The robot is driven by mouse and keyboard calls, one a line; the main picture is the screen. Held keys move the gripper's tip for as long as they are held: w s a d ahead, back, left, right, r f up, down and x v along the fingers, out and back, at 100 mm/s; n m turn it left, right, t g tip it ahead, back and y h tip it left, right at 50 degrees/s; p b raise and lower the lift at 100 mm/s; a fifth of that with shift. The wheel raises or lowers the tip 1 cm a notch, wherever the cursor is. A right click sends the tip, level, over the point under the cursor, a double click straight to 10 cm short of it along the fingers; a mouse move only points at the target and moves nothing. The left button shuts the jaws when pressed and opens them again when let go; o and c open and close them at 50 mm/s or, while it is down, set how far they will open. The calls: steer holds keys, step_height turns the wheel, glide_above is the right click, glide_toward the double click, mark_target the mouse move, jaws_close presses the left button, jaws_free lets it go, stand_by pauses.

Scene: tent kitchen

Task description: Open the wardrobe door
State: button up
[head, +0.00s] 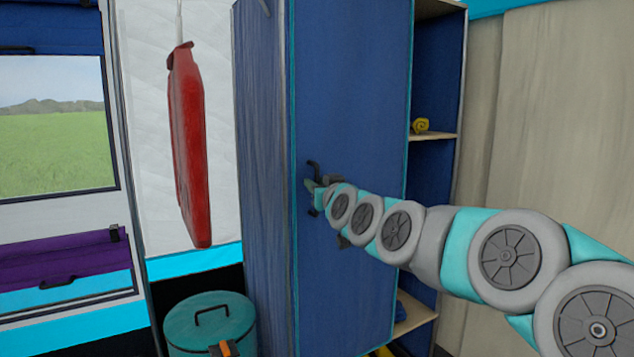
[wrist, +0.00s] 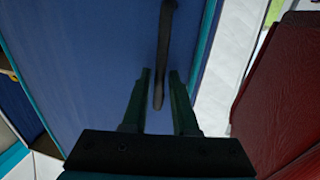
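The blue wardrobe door (head: 350,90) has light-blue edging and a dark handle (head: 314,167) near its left edge. I cannot tell whether the door is ajar. My gripper (head: 315,192) is at the handle, with my arm reaching in from the right. In the wrist view the gripper's two fingers (wrist: 160,92) are apart, and the lower end of the dark bar handle (wrist: 163,70) lies between them. Contact between fingers and handle cannot be made out. The door panel (wrist: 90,60) fills much of that view.
Open shelves (head: 434,136) show right of the door, with a yellow item (head: 420,125) on one. A red hanging bag (head: 188,145) is left of the wardrobe; it also shows in the wrist view (wrist: 285,100). A teal lidded bin (head: 210,325) stands on the floor at lower left.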

steer(key=shift+w+a, duration=0.1)
steer(key=shift+w, duration=0.15)
jaws_close()
stand_by(1.4)
